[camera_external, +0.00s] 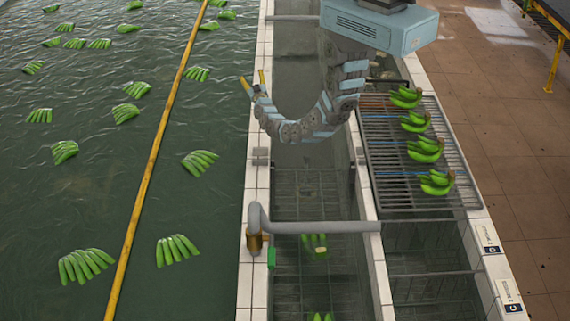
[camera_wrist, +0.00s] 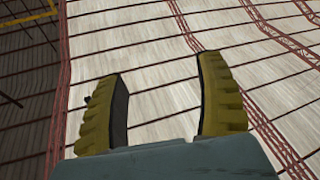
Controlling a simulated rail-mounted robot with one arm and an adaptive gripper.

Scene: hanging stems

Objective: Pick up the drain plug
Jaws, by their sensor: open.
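No part is clearly recognisable as the drain plug. A small green piece (camera_external: 271,258) sits beside the brass-coloured end (camera_external: 254,242) of a bent grey pipe, at the tiled wall's edge; I cannot tell whether it is the plug. My gripper (camera_external: 252,77) is well above and behind that pipe end in the external view. Its yellow fingers point upward over the wall beside the pool. In the wrist view, my gripper (camera_wrist: 160,68) shows two yellow fingers spread apart with nothing between them.
A long pool (camera_external: 215,110) with floating green banana bunches and a yellow pole (camera_external: 150,165) lies left. A grey pipe (camera_external: 320,227) crosses the trough. Several bunches lie on a metal rack (camera_external: 385,150) at right. The wrist view shows only the roof (camera_wrist: 160,30).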

